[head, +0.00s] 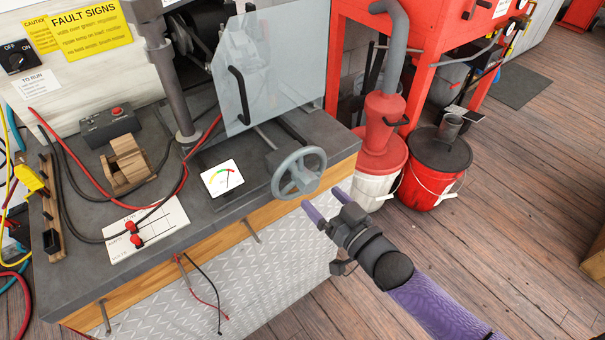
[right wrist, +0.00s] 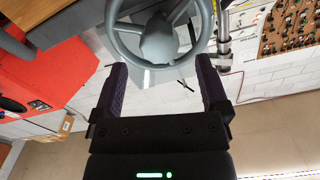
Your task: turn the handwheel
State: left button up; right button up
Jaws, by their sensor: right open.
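The grey handwheel (head: 299,173) is mounted at the front right edge of the test bench (head: 75,290). It has a few spokes and a round hub. In the right wrist view the handwheel (right wrist: 158,38) is straight ahead, its lower rim just beyond and between the fingertips. My right gripper (head: 323,203) is open and empty, just in front of and below the wheel, with purple-padded fingers pointing at it. In the right wrist view my right gripper (right wrist: 160,75) shows its two fingers wide apart. I see a gap between fingers and rim in the head view. My left gripper is not in view.
A gauge (head: 222,178) sits left of the wheel, and a clear guard (head: 268,65) with a black handle stands behind. Red and black leads (head: 185,165) cross the bench. A red bucket (head: 436,165) and a red cabinet stand to the right. Floor at the right front is clear.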

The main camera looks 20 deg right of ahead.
aim_at(312, 189)
jog(key=x, duration=0.2)
jog(key=b+x, duration=0.1)
jog(key=x, duration=0.2)
jog(key=shift+w+f, duration=0.15)
jog(key=shift+f, duration=0.05)
jog(key=shift+w+a+r+b, duration=0.1)
jog(key=shift+w+a+b, duration=0.25)
jog(key=shift+w, duration=0.25)
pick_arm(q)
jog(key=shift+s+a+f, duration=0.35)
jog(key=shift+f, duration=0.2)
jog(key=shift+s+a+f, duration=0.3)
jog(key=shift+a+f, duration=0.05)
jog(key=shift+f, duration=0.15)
